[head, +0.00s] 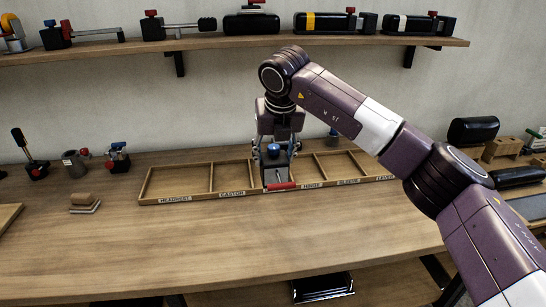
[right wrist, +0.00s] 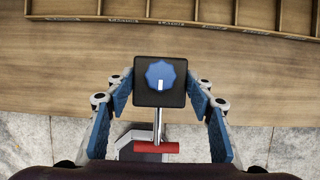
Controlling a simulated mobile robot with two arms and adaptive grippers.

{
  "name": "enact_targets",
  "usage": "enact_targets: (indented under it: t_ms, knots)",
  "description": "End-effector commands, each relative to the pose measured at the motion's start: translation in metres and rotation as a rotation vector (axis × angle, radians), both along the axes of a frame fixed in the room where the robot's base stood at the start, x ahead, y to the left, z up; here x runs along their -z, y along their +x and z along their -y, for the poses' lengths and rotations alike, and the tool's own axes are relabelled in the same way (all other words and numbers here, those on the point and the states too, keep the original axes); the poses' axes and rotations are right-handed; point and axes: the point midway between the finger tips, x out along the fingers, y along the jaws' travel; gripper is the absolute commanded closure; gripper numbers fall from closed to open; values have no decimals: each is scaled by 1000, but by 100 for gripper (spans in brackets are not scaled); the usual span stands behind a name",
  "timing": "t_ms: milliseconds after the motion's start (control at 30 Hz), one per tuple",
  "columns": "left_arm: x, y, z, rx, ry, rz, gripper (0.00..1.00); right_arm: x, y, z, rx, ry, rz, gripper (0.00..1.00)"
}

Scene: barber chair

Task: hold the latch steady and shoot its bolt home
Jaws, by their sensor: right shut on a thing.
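The latch has a dark square block with a blue knob (right wrist: 160,74), a metal rod and a red crossbar handle (right wrist: 156,147). In the head view its blue knob (head: 273,149) and red handle (head: 281,186) show in front of the middle of the divided tray. My right gripper (head: 276,142) is shut on the latch; in the right wrist view its blue-padded fingers (right wrist: 160,90) stand on both sides of the block. The rod sticks out of the block toward the camera in that view. How far the bolt is in cannot be told. My left gripper is not in view.
A wooden tray (head: 180,199) with labelled compartments lies on the workbench (head: 190,245); those I can see into look empty. Small clamps and fittings stand at the left. A shelf (head: 210,43) of tools runs above. Dark pads lie at the right.

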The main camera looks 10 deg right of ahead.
Motion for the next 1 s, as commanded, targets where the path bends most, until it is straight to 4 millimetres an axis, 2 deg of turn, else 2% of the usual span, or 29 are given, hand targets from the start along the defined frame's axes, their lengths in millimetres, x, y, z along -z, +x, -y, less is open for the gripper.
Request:
enact_targets:
  t_ms: [167,1000]
  knots:
    - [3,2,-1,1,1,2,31,3,0,0,0,1,3,97]
    - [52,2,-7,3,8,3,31,68,0,0,0,1,4,97]
